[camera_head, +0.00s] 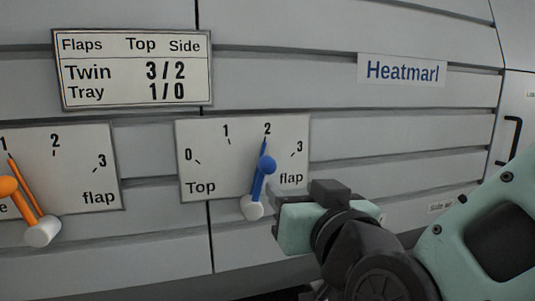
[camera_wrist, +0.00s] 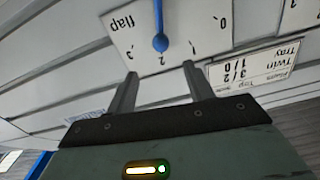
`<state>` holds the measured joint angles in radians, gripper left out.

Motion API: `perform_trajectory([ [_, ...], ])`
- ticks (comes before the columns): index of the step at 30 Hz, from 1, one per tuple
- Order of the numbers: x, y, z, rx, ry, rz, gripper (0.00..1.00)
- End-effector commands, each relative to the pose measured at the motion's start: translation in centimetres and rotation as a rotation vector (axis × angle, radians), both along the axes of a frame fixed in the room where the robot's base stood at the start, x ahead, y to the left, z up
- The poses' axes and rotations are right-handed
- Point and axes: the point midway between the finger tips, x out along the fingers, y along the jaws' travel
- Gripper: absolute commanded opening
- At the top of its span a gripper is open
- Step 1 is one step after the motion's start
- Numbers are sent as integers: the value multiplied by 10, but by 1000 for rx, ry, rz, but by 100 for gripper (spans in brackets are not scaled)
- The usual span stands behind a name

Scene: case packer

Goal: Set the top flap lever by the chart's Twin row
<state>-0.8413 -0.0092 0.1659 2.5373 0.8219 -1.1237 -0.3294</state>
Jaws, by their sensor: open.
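The chart (camera_head: 133,107) lists Top and Side; its Twin row reads 3/2 and its Tray row 1/0. The top flap dial plate (camera_head: 222,185) is marked 0 to 3. Its blue lever (camera_head: 259,182) tilts slightly right from a white hub, with its pointer at 2. In the wrist view, the picture is upside down and the blue lever (camera_wrist: 160,42) shows its rounded knob near the 2. My gripper (camera_wrist: 160,67) is open and empty, its two fingers apart, with the knob just beyond the gap between their tips. In the head view my gripper is right of the lever's hub.
The side flap dial plate (camera_head: 98,160), with its orange lever (camera_head: 31,195) pointing near 1, is at the left. A Heatmarl sign (camera_head: 402,71) is on the slatted panel at upper right. A black handle (camera_head: 511,141) is at the far right.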

Motion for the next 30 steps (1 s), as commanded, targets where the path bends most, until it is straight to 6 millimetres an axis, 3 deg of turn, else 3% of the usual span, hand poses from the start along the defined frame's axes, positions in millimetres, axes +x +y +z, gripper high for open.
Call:
perform_trajectory([
  [18, 116, 34, 3, -2, 2, 2, 52],
  [24, 140, 42, 2, 0, 1, 2, 52],
  [30, 149, 45, 1, 0, 1, 3, 52],
])
